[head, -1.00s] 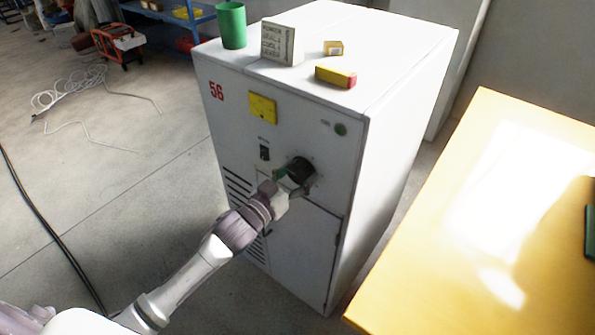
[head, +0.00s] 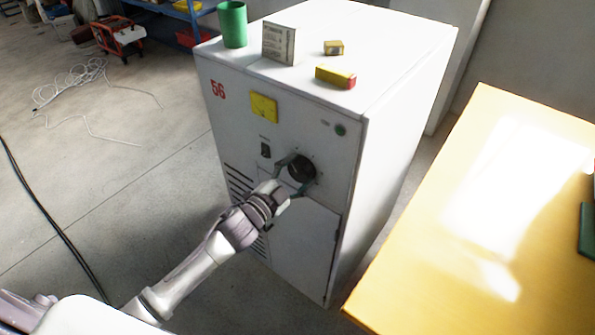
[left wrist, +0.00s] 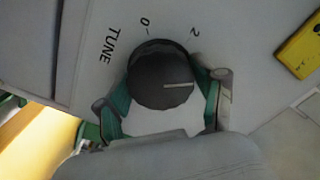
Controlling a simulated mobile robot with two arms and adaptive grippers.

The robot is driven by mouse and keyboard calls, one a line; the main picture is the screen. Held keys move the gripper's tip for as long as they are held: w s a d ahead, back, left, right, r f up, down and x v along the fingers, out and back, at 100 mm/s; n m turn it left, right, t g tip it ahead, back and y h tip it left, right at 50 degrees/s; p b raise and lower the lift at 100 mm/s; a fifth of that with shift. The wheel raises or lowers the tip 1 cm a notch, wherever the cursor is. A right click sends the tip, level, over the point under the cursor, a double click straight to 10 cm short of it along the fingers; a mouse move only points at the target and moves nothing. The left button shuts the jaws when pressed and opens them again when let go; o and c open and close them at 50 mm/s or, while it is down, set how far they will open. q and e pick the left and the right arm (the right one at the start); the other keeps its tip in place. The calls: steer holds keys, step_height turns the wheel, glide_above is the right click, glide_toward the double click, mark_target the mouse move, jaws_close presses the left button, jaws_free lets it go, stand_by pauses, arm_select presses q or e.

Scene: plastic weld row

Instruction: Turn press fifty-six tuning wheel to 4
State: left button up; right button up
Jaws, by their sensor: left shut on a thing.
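The white cabinet (head: 345,135), marked with a red 56, has a round black tuning wheel (head: 301,169) on its front. In the left wrist view the wheel (left wrist: 160,73) carries a pale pointer line aimed right in the picture, past the printed 2. The marks 0, 2 and TUNE are readable there; other numbers are hidden or out of view. My left gripper (head: 292,177) is shut on the wheel, its green fingers on opposite sides of the rim, also seen in the left wrist view (left wrist: 165,95). My right gripper is not in view.
A yellow table (head: 430,240) stands at the right.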

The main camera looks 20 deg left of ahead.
arm_select(q)
steer(key=shift+m, duration=0.6)
steer(key=o, duration=1.1)
steer(key=shift+s, duration=0.1)
steer(key=v, duration=1.2)
